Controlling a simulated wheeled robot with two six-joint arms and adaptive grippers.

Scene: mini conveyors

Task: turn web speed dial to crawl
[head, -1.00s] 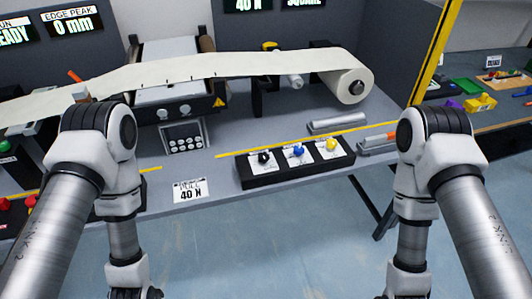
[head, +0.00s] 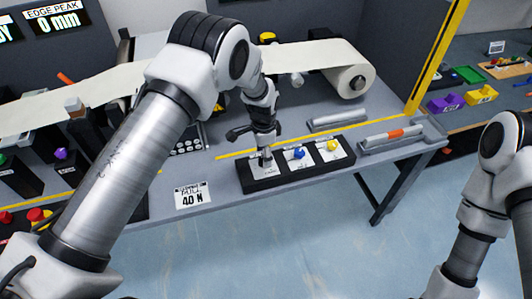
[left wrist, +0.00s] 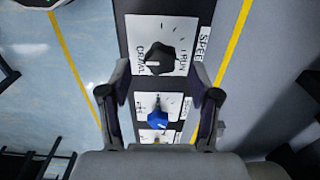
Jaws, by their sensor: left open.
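The web speed dial is a black knob (left wrist: 160,57) on a white plate marked CRAWL on one side and RUN on the other, with part of a SPEED label beside it. Where its pointer stands I cannot tell clearly. My left gripper (left wrist: 163,80) is open, with one finger on each side of the plate's lower part, apart from the knob as far as I can see. In the head view my left gripper (head: 263,153) points down over the left end of the black dial panel (head: 262,184) and mostly hides the knob. My right gripper is out of view.
A blue knob (head: 299,153) and a yellow knob (head: 332,145) sit right of the black one on the same panel. A paper web runs to a roll (head: 352,82) behind. A grey bar (head: 337,120) and a tray lie to the right. A 40 N card (head: 191,196) is left.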

